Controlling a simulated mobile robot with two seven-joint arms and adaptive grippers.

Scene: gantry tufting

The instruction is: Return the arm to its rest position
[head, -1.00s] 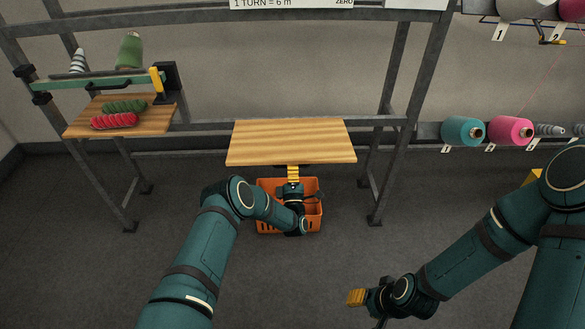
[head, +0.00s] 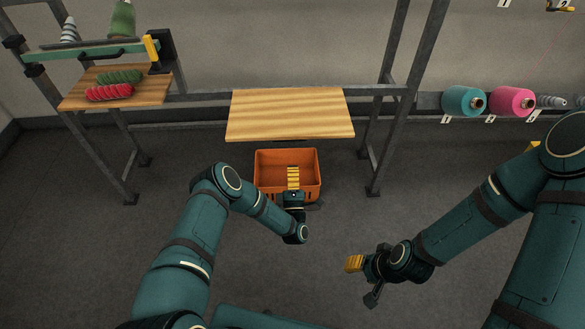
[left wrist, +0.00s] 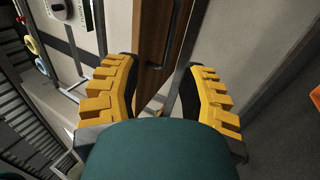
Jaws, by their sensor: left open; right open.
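My left arm comes in from the left in the head view. Its gripper (head: 293,178), with yellow fingers, shows in front of the orange crate, over the crate's near part. In the left wrist view the left gripper (left wrist: 160,100) has its two yellow fingers spread wide with nothing between them. My right gripper (head: 355,264) is at the lower middle right of the head view, over bare floor, with yellow fingers and nothing seen in it. The gap between its fingers is hard to make out from this angle.
An orange crate (head: 264,176) stands below an empty wooden shelf board (head: 290,115). A rack at left carries a board (head: 70,100) with red (head: 110,92) and green (head: 119,76) yarn bundles. Teal (head: 464,101) and pink (head: 512,101) cones sit on the right rail. The floor in front is clear.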

